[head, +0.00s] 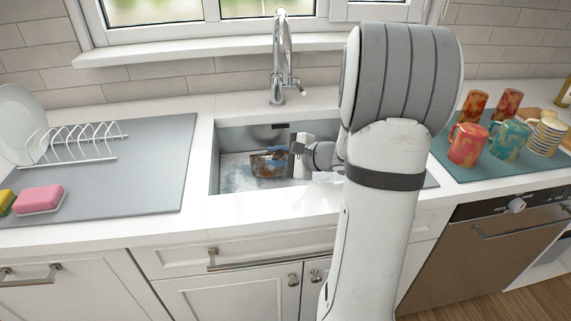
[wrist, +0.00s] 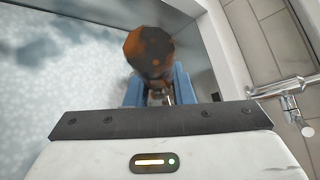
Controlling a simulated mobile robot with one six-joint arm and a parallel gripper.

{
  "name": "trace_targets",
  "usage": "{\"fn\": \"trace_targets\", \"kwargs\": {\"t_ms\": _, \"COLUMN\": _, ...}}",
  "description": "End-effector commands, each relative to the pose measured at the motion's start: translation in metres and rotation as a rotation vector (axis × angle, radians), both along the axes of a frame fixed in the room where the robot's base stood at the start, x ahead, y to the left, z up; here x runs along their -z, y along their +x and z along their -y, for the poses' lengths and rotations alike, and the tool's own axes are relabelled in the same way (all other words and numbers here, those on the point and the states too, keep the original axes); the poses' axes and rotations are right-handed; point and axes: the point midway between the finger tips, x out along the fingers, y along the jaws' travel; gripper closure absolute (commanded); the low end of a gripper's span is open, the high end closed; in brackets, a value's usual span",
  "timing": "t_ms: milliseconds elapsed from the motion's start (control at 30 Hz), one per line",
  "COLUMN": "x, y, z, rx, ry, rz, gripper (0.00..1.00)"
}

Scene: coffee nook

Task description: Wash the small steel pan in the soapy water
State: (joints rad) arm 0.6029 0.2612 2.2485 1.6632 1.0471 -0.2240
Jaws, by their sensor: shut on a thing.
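The small pan (head: 264,166) is in the sink, low at the soapy water (head: 235,174), with brown and orange stains over its steel. It also shows in the wrist view (wrist: 149,52), where its round, stained face lies just beyond my fingers. My gripper (head: 292,158) reaches into the sink from the right and is shut on the pan, seemingly by its handle. In the wrist view the blue fingers (wrist: 152,88) close around the handle, which is mostly hidden. Whitish suds and water (wrist: 60,70) fill the left of that view. I cannot tell how deep the pan sits.
The tap (head: 280,60) stands behind the sink. A pink sponge (head: 40,199) and a wire dish rack (head: 85,142) with a plate are on the left grey mat (head: 140,180). Several mugs (head: 468,145) stand on the right mat. My arm hides the sink's right part.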

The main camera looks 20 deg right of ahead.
Motion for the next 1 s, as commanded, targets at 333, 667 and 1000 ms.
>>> {"fn": "trace_targets", "kwargs": {"t_ms": 333, "x": -0.001, "y": -0.005, "z": 0.021, "rx": 0.002, "ry": -0.001, "rz": 0.002, "gripper": 1.00}}
{"fn": "trace_targets", "kwargs": {"t_ms": 667, "x": -0.001, "y": -0.010, "z": 0.038, "rx": 0.000, "ry": -0.001, "rz": 0.003, "gripper": 1.00}}
{"fn": "trace_targets", "kwargs": {"t_ms": 1000, "x": -0.006, "y": -0.010, "z": 0.037, "rx": 0.000, "ry": -0.001, "rz": 0.003, "gripper": 1.00}}
